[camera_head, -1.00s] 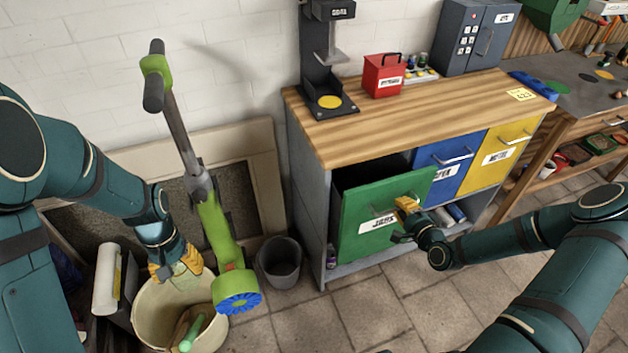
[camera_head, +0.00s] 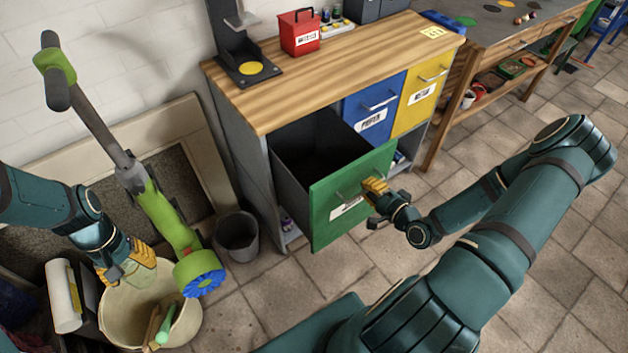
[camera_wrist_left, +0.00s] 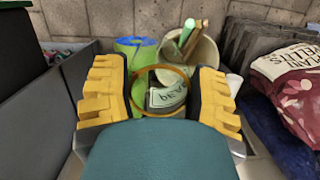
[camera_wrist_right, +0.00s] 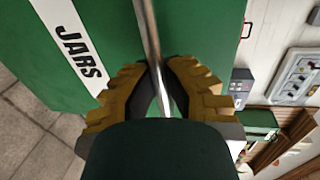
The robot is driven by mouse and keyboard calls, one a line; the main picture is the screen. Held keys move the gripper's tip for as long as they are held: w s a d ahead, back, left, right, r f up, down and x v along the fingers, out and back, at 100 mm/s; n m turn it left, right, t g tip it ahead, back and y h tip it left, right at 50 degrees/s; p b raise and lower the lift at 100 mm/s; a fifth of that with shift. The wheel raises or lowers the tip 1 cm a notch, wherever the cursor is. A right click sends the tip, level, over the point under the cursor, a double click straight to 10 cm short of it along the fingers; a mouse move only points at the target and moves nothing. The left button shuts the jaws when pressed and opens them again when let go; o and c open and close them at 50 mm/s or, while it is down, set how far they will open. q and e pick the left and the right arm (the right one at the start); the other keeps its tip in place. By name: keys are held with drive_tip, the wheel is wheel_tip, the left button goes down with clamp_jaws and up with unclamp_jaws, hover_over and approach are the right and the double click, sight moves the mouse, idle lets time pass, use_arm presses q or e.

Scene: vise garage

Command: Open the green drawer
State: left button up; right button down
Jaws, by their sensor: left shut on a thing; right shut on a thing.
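The green drawer (camera_head: 330,215), labelled JARS, stands pulled well out of the workbench cabinet. Its dark interior shows from above and looks empty where visible. My right gripper (camera_head: 374,187) is at the drawer front; in the right wrist view its yellow fingers (camera_wrist_right: 160,80) are closed around the metal bar handle (camera_wrist_right: 152,45). My left gripper (camera_head: 130,268) is at the lower left, above the cream bucket.
The blue drawer (camera_head: 375,105) and yellow drawer (camera_head: 418,95) are shut. A grey bin (camera_head: 237,235) stands left of the cabinet. Bare floor lies in front of the open drawer.

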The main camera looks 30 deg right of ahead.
drive_tip(key=c, duration=1)
unclamp_jaws()
drive_tip(key=shift+s, duration=0.1)
drive_tip(key=v, duration=1.1)
drive_tip(key=shift+s+d+r, duration=0.1)
drive_tip(key=shift+s+d, duration=0.05)
drive_tip(key=shift+s, duration=0.25)
drive_tip(key=shift+s, duration=0.15)
